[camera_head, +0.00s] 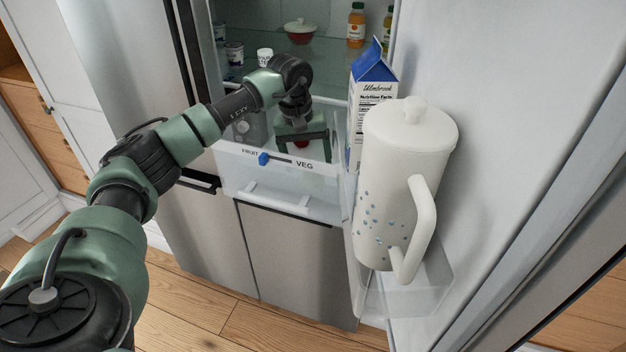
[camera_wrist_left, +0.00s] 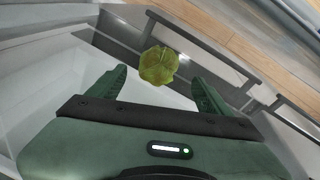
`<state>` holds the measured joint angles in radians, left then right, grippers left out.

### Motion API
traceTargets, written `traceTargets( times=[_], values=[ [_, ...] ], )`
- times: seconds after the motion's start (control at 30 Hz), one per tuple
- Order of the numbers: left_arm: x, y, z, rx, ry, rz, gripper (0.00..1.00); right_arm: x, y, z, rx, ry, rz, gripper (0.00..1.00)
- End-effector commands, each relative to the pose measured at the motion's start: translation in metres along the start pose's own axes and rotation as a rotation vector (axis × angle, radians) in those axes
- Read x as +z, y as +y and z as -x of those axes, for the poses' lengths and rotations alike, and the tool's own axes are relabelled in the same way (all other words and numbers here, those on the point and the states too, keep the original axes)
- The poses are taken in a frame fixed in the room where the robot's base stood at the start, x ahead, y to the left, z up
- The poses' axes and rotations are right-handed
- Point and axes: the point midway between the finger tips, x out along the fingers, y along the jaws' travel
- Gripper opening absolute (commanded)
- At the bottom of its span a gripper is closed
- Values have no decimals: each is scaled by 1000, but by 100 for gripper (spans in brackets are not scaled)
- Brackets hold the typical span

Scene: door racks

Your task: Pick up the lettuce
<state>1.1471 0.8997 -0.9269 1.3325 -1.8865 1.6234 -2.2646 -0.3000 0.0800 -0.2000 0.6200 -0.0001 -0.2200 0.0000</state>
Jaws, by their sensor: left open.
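The lettuce (camera_wrist_left: 158,66) is a small yellow-green, leafy head in the left wrist view. It lies beyond my left gripper (camera_wrist_left: 157,88), centred between the two spread fingertips and apart from them. In the head view my left gripper (camera_head: 305,152) points down inside the open fridge, over the clear drawer (camera_head: 285,200) marked FRUIT and VEG. Its fingers are open with nothing held. I cannot make out the lettuce in the head view. My right gripper is not in view.
The open fridge door on the right holds a white pitcher (camera_head: 405,150) and a blue-topped carton (camera_head: 372,90). Above are a glass shelf, a lidded red pot (camera_head: 300,32) and juice bottles (camera_head: 356,25). A small red thing (camera_head: 301,143) shows between my fingers.

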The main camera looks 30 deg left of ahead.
Motion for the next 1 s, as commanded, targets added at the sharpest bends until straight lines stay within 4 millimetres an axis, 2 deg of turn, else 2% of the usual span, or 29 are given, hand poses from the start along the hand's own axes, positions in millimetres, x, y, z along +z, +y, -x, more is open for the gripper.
traceTargets(
  times=[0.13,0.3,0.57,0.67,0.8,0.83,1.0],
  values=[
    [2,3,-21,-2,-4,0,79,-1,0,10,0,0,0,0],
    [2,3,-42,0,-2,1,79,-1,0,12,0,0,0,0],
    [2,3,-46,0,0,1,79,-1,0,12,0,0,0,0],
    [2,3,-46,0,0,0,57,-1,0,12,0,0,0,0],
    [2,3,-45,0,0,0,18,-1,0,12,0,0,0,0],
    [2,3,-45,0,0,0,15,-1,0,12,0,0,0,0],
    [2,3,-45,0,0,0,15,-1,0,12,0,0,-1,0]
  ],
)
